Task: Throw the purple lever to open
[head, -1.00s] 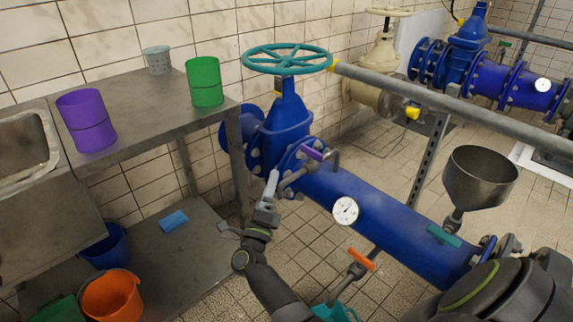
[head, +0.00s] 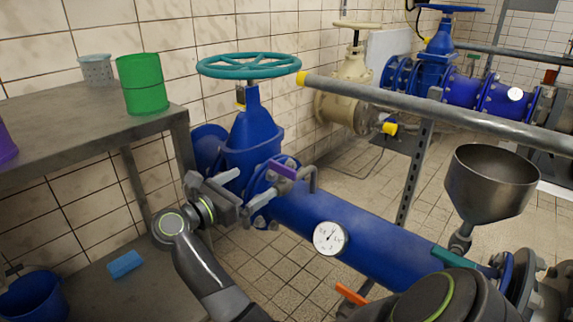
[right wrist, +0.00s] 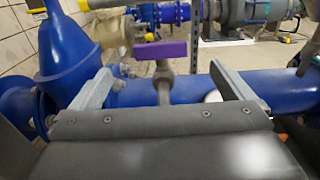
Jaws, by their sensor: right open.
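The purple lever (head: 282,170) sits on a small valve on the blue pipe (head: 345,240), beside the large blue gate valve. My right gripper (head: 244,188) is open, left of the lever and a little below it, with its fingers apart and pointing towards it. I see no contact with the lever. My left gripper is not in view.
A teal handwheel (head: 248,65) tops the blue gate valve (head: 253,135). A grey pipe (head: 420,105) crosses behind. A gauge (head: 330,238), a funnel (head: 490,185), an orange lever (head: 351,295) and a teal lever (head: 450,260) lie right. A metal shelf (head: 90,145) stands left.

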